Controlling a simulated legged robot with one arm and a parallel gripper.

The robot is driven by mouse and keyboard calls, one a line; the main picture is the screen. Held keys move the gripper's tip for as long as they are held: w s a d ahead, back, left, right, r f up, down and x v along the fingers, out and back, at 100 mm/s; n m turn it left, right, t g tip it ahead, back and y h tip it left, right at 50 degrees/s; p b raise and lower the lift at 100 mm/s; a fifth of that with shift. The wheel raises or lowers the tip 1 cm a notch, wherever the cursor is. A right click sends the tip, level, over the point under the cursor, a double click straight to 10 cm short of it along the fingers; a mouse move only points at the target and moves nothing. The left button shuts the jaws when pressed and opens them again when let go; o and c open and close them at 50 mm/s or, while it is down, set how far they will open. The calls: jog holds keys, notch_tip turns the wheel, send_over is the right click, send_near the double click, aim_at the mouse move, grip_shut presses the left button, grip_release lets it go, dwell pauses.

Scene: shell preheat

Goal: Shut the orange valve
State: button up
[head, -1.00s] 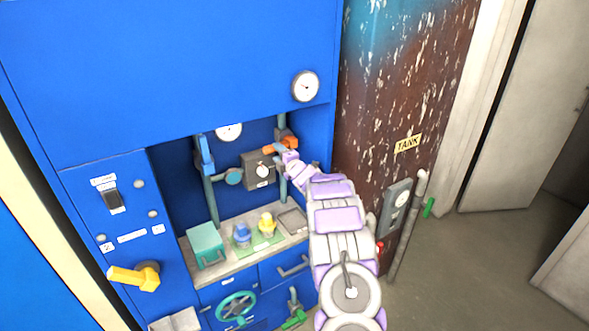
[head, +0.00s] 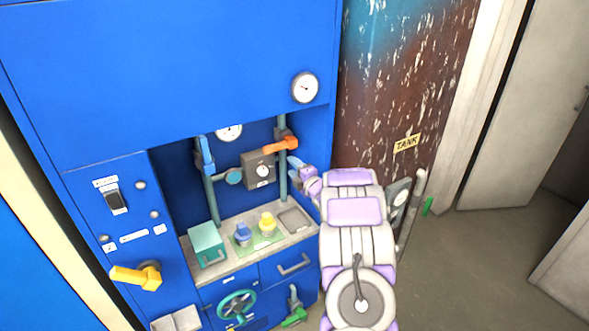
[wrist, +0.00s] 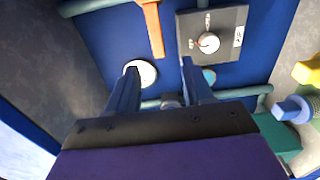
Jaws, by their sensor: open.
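The orange valve (head: 281,145) sits high on the right vertical pipe in the cabinet recess. Its bar handle lies crosswise to that pipe. In the wrist view the orange handle (wrist: 152,25) shows at the top, beyond my fingertips. My gripper (head: 294,161) is just below and to the right of the handle in the head view, apart from it. In the wrist view my gripper (wrist: 158,75) has its two fingers spread with nothing between them.
A blue valve handle (head: 206,154) lies along the left pipe. A grey box with a dial (head: 259,171) is between the pipes. A teal box (head: 206,245), a blue bottle (head: 243,234) and a yellow bottle (head: 267,224) stand on the counter below. The tank (head: 390,90) is at right.

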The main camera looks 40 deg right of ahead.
dwell(0.6)
jog(key=a+r+m+g+h, duration=0.2)
jog(key=a+r+m+g, duration=0.35)
jog(key=a, duration=0.35)
jog(key=s+a+m+g+y, duration=0.1)
jog(key=s+a+m+g, duration=0.5)
jog(key=s+a, duration=0.65)
jog(key=s+a+m+g+y, duration=0.4)
jog(key=s+a+g, duration=0.4)
jog(key=s+a, duration=1.9)
jog(key=s+y, duration=0.1)
jog(key=s, duration=0.2)
jog(key=shift+s+a+f, duration=0.15)
jog(key=shift+s+f, duration=0.1)
jog(key=shift+c, duration=0.2)
